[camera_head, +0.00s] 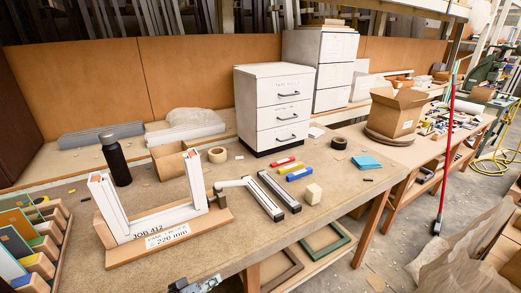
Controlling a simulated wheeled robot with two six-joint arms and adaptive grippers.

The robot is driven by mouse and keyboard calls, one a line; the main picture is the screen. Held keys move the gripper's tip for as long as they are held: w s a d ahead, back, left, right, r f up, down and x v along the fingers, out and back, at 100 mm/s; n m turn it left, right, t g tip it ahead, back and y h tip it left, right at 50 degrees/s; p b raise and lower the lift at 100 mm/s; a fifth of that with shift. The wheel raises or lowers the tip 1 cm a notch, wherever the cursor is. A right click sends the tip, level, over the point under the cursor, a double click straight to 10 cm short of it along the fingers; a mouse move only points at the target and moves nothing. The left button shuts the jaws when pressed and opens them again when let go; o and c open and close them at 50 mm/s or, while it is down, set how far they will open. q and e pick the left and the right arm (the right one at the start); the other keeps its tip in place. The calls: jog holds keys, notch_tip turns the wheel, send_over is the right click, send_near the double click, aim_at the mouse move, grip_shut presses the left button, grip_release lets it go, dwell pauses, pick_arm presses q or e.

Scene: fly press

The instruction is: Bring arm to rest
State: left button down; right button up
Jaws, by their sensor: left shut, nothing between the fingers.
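My left gripper (213,281) shows low in the head view, at the front edge of the workbench (110,275). Only a small grey part of it is in the picture, cut off by the bottom edge. It is shut and holds nothing. It is in front of the wooden base marked JOB 412, and apart from it. My right gripper is not in view.
A white U-shaped frame (128,225) stands on the wooden base. A slotted rack (38,262) stands at left.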

pick_arm(q)
jog(key=s+a+f+m+g+y, duration=0.1)
jog(key=s+a+m+g+y, duration=0.25)
jog(key=s, duration=0.35)
jog(key=s+a+f+m+g+y, duration=0.2)
jog(key=s+a+g+y, duration=0.15)
jog(key=s, duration=0.35)
jog(key=s+a+f, duration=0.1)
jog(key=a+f, duration=0.2)
jog(key=f, duration=2.1)
jog(key=s+a+f+n+g+h, duration=0.1)
jog(key=s+f+g, duration=0.1)
jog(key=s+f, duration=1.6)
jog(key=shift+s+a+f, duration=0.25)
jog(key=shift+s+f, duration=0.1)
jog(key=shift+s, duration=0.6)
